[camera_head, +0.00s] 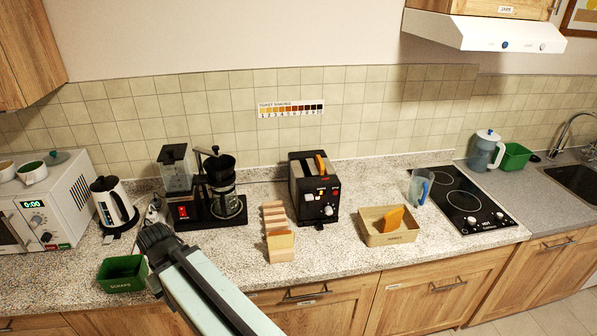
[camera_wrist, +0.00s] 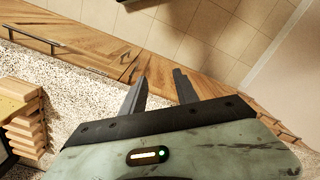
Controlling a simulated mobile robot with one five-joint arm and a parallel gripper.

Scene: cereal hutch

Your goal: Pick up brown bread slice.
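An orange-brown bread slice (camera_head: 393,218) leans upright in a tan labelled box (camera_head: 375,237) on the counter. Another orange-brown slice (camera_head: 320,164) sticks up from the toaster (camera_head: 315,195).
Left on the counter are a green box (camera_head: 122,273), a kettle (camera_head: 113,203), a coffee maker (camera_head: 222,185) and a microwave (camera_head: 45,207). A jug (camera_head: 419,188) and hob (camera_head: 462,200) stand right. Counter is clear between rack and tan box.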

